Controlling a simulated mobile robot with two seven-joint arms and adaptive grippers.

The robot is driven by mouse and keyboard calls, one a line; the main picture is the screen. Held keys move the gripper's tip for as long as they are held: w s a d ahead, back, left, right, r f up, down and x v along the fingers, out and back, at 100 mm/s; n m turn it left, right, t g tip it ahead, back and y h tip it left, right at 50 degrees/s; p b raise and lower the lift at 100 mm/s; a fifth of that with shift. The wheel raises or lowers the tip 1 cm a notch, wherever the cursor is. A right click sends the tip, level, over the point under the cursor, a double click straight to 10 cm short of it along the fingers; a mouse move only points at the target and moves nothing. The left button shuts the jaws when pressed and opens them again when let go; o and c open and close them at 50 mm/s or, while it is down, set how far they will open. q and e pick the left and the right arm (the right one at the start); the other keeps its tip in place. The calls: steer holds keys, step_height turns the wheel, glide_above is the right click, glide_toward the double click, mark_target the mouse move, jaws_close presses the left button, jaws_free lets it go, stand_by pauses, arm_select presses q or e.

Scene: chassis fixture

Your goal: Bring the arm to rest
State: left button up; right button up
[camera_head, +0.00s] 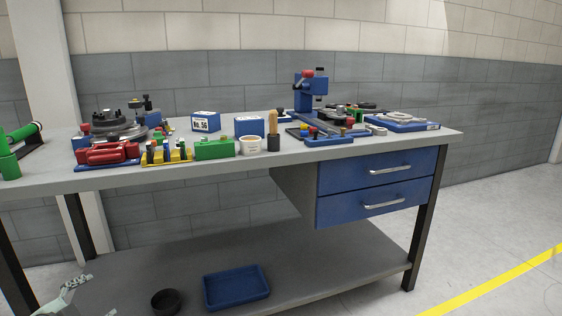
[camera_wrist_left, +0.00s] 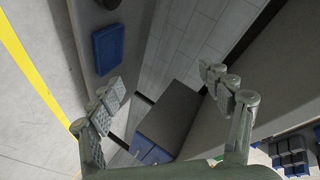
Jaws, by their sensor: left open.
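My left gripper (camera_head: 92,296) shows at the bottom left corner of the head view, low in front of the workbench (camera_head: 225,180) and below its top. In the left wrist view, the left gripper (camera_wrist_left: 160,84) has its two fingers spread wide apart with nothing between them. The bench's lower shelf and drawer unit lie beyond the fingers there. My right gripper is in neither view.
A blue tray (camera_head: 237,287) and a dark round bowl (camera_head: 166,301) lie on the lower shelf. Blue drawers (camera_head: 375,187) hang under the bench top, which is crowded with fixtures, blocks and a blue press (camera_head: 310,95). The floor at right is clear.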

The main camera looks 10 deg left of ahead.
arm_select(q)
steer(key=s+d+f+n+g+y, duration=0.2)
steer(key=s+d+f+n+g, duration=0.15)
steer(key=s+d+f, duration=0.4)
steer(key=s+d+f+n+g+h, duration=0.1)
steer(key=s+d+f+n+g, duration=0.1)
steer(key=s+d+f, duration=0.3)
steer(key=s+d+f+n+g+h, duration=0.1)
steer(key=s+d+f+g, duration=0.3)
steer(key=d, duration=0.8)
steer(key=s+f+n, duration=0.1)
steer(key=s+f, duration=0.1)
steer(key=s, duration=0.2)
steer(key=shift+s, duration=0.1)
